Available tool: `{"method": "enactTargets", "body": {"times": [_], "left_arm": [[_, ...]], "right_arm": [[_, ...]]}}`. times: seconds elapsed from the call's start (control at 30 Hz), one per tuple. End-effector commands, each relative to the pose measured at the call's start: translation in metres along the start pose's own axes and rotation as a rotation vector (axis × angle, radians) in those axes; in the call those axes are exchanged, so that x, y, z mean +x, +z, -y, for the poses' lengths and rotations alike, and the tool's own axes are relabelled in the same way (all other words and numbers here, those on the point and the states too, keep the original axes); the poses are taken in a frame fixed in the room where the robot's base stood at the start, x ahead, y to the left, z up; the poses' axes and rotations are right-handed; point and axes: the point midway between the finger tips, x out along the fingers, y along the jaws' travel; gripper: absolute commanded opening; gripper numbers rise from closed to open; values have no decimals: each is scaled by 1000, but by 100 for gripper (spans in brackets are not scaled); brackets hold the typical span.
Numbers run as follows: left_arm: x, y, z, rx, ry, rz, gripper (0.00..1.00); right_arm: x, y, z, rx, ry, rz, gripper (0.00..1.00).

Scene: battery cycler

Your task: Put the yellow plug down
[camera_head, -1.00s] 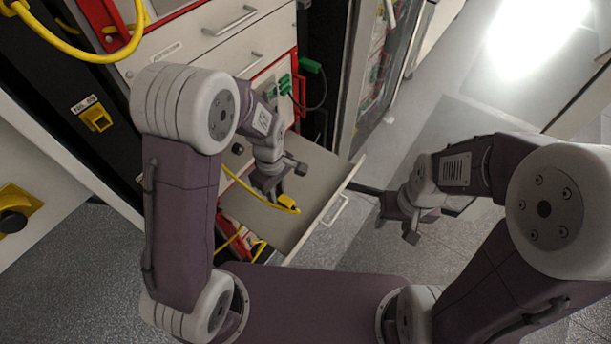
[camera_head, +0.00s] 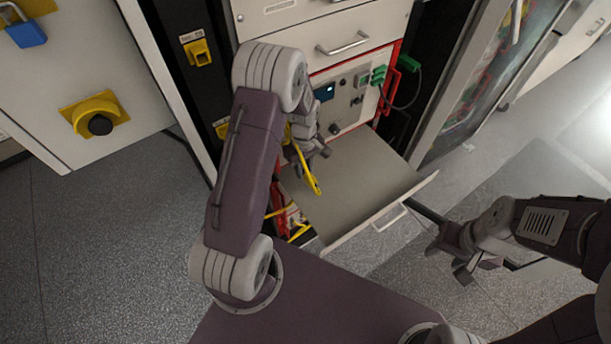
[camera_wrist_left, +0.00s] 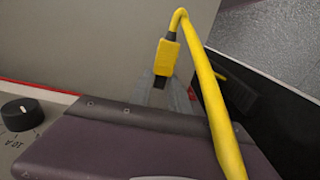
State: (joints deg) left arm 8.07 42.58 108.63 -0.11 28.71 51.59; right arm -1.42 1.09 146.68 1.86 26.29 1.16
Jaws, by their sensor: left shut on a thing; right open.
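The yellow plug (camera_wrist_left: 168,56) shows in the left wrist view, a yellow body with a dark tip. Its yellow cable (camera_wrist_left: 209,90) bends over at the top and runs down to the right. My left gripper (camera_head: 308,155) is shut on the plug, above the rear left part of the pulled-out grey shelf (camera_head: 370,185). In the head view a loop of the cable hangs below the gripper; I cannot tell whether it touches the shelf. The plug body is mostly hidden there. My right gripper (camera_head: 460,262) is open and empty, to the right of the shelf.
An instrument panel (camera_head: 345,98) with knobs and green plugs (camera_head: 377,75) stands behind the shelf. A drawer handle (camera_head: 343,46) is above it. Red parts and yellow cables (camera_head: 298,228) lie below the shelf's left side. Floor is clear at left.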

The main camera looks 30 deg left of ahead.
Motion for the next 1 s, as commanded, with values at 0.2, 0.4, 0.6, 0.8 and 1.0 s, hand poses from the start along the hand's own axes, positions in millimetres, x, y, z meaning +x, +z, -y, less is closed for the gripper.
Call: {"method": "enactTargets", "body": {"times": [0.2,0.4,0.6,0.8,1.0], "left_arm": [[15,0,1,0,-3,3,0],[41,1,0,0,-2,1,0],[41,0,0,0,-1,0,0],[43,0,0,0,-1,0,45],[43,0,0,0,-1,0,45]], "right_arm": [[3,0,0,0,0,0,49],[6,1,0,0,0,0,49],[6,1,0,0,0,0,49],[7,1,0,0,0,0,49],[7,1,0,0,0,0,49]]}}
